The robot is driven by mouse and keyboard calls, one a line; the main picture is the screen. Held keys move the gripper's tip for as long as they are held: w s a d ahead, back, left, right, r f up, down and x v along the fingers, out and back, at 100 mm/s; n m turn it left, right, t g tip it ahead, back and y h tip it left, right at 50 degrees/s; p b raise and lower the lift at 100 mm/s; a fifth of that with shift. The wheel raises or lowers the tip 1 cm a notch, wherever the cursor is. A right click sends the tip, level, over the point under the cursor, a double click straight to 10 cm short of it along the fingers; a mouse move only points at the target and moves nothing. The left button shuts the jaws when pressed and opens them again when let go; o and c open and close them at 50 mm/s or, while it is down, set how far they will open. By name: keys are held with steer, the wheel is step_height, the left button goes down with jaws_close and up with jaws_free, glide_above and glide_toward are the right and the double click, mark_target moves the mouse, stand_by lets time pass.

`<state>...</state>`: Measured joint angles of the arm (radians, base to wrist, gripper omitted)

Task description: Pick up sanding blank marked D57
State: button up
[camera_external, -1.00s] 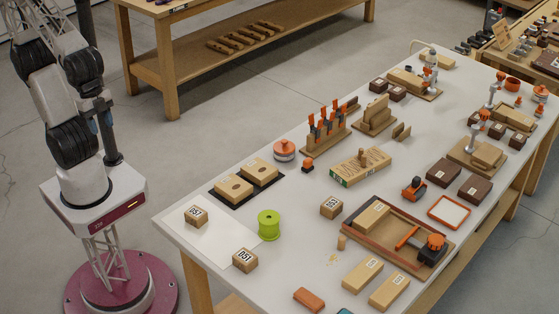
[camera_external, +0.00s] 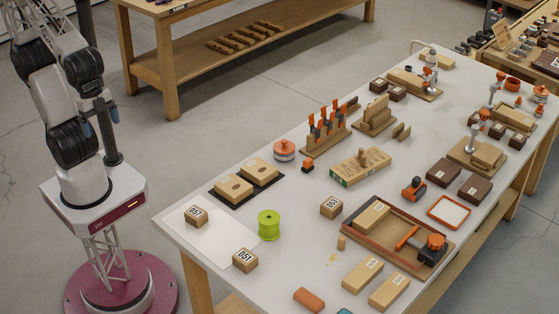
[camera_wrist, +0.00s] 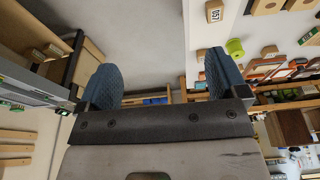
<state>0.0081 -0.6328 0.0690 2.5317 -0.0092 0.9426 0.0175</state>
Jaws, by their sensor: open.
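A small wooden block (camera_external: 196,215) with a white label sits on the pale mat at the bench's near left corner; its label appears to read D57, though it is small. In the wrist view a labelled block (camera_wrist: 213,14) is at the top, by the green spool, and its label also looks like D57. A similar block (camera_external: 245,260) seems marked D51, and a third (camera_external: 331,207) has a label too small to read surely. My gripper (camera_wrist: 160,82) is open and empty, its blue fingers wide apart. In the external view it is off the bench, to the left.
A green spool (camera_external: 269,225) stands between the blocks. Behind the mat is a dark tray (camera_external: 219,197) with two tan blocks. A wooden-framed tray (camera_external: 380,247) with an orange clamp lies right. The floor between my arm and the bench is clear.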

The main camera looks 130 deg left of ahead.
steer(key=m+g+y, duration=0.4)
steer(key=m+y, duration=0.9)
steer(key=m, duration=0.3)
glide_toward(198, 213)
steer(key=shift+s+a+f, duration=0.25)
steer(key=shift+a+f, duration=0.35)
steer(key=shift+s+a+f, duration=0.25)
steer(key=shift+a+f, duration=0.35)
steer(key=shift+a, duration=0.1)
steer(key=shift+x, duration=1.25)
steer(key=shift+a, duration=0.1)
steer(key=shift+x, duration=2.5)
steer(key=shift+r, duration=0.1)
